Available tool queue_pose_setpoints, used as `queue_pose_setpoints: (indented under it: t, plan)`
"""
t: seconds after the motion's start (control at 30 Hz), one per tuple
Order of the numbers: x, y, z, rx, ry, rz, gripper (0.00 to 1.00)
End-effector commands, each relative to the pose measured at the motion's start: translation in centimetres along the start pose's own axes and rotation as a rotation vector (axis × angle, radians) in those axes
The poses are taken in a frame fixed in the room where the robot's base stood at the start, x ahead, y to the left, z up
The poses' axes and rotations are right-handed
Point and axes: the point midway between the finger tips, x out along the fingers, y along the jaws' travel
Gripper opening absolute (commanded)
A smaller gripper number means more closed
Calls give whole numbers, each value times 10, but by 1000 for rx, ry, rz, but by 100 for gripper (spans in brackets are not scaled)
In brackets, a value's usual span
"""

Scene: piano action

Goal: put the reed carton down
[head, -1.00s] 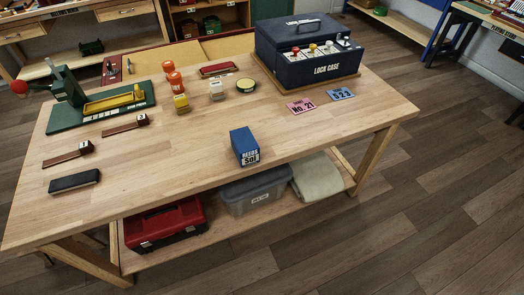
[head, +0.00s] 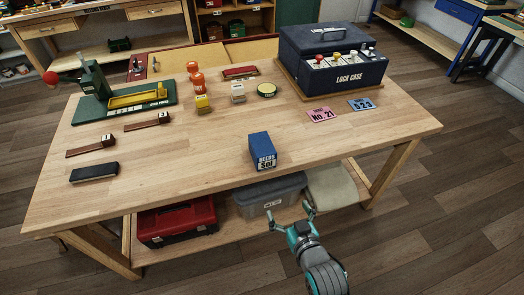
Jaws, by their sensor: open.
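The reed carton (head: 262,150) is a small blue box with a white label reading "REEDS Sol". It stands on the wooden workbench (head: 205,150), near the middle of the front edge. My gripper (head: 291,219) is open and empty, with its two fingers spread apart. In the picture it shows below the carton, in front of the bench's front edge, and it is apart from the carton.
A dark blue lock case (head: 345,78) stands at the back right, with a pink tag (head: 321,115) and a blue tag (head: 361,104) before it. A green press (head: 125,108), hammers and a black block (head: 94,172) lie left. Bare benchtop surrounds the carton.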

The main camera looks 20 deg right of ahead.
Motion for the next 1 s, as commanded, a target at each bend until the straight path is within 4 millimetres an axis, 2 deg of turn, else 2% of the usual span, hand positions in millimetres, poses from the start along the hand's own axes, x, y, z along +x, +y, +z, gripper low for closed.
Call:
queue_pose_setpoints:
  t: [0.03, 0.2, 0.3, 0.43, 0.67, 1.0]
  plan:
    - [17, 0, -14, 0, 7, 0, 100]
    - [62, 1, -54, -1, 4, -1, 100]
    - [82, 1, -76, -1, 0, -2, 100]
    - [100, 2, -97, -2, -4, -2, 100]
    - [116, 2, -109, -3, -8, -3, 100]
    - [160, 1, -107, -3, -8, -3, 100]
